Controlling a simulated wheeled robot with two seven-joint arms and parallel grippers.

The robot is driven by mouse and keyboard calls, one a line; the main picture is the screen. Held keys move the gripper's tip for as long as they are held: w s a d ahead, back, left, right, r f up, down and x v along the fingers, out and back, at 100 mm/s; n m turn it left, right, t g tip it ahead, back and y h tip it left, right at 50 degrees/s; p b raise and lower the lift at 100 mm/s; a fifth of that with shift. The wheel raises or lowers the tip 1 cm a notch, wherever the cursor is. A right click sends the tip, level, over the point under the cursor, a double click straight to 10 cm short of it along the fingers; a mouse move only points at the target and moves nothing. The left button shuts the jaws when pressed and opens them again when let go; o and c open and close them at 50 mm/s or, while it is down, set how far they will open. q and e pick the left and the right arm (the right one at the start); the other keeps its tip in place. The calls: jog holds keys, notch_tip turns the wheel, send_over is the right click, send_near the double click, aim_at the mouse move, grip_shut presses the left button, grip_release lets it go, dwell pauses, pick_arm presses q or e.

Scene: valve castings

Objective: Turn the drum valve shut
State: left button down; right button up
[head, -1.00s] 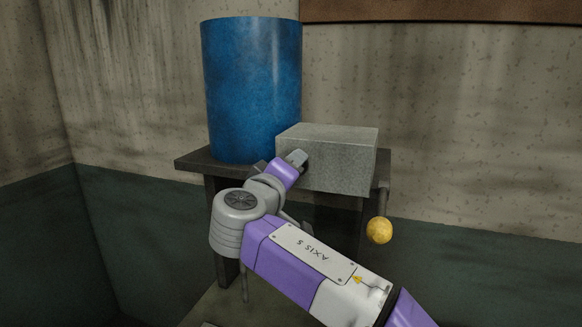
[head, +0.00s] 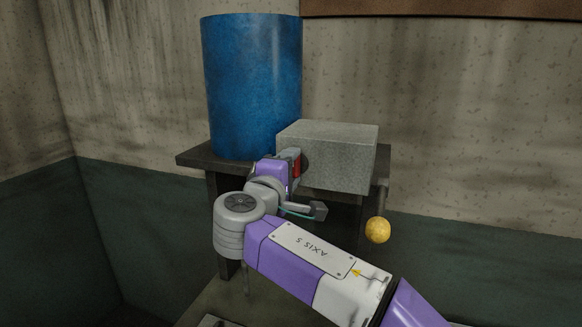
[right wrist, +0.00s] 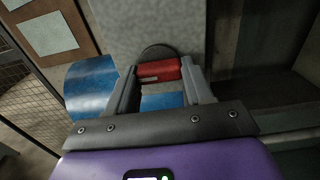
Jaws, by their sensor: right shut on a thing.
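A blue drum (head: 252,85) stands upright on a dark table (head: 190,160); part of it shows in the right wrist view (right wrist: 88,82). A grey block (head: 335,158) sits to its right. My right gripper (head: 296,160) is at the block's left front. In the right wrist view my right gripper (right wrist: 158,72) has its fingers on both sides of a red handle (right wrist: 160,69), shut on it. A dark round disc (right wrist: 157,52) lies behind the handle, against the grey surface. The handle (head: 297,168) is mostly hidden in the head view. My left gripper is not in view.
A yellow ball-shaped knob (head: 378,230) hangs below the table's right end, near a short post. Walls stand close behind the table and at the left. The space to the right of the table is clear.

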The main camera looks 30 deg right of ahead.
jog(key=shift+a, duration=0.1)
jog(key=o, duration=1)
jog(key=shift+a, duration=0.1)
jog(key=shift+o, duration=0.2)
jog(key=b+v, duration=0.1)
jog(key=v, duration=0.6)
jog(key=shift+s+a+b, duration=0.15)
jog(key=shift+s+b, duration=0.05)
jog(key=shift+b, duration=0.2)
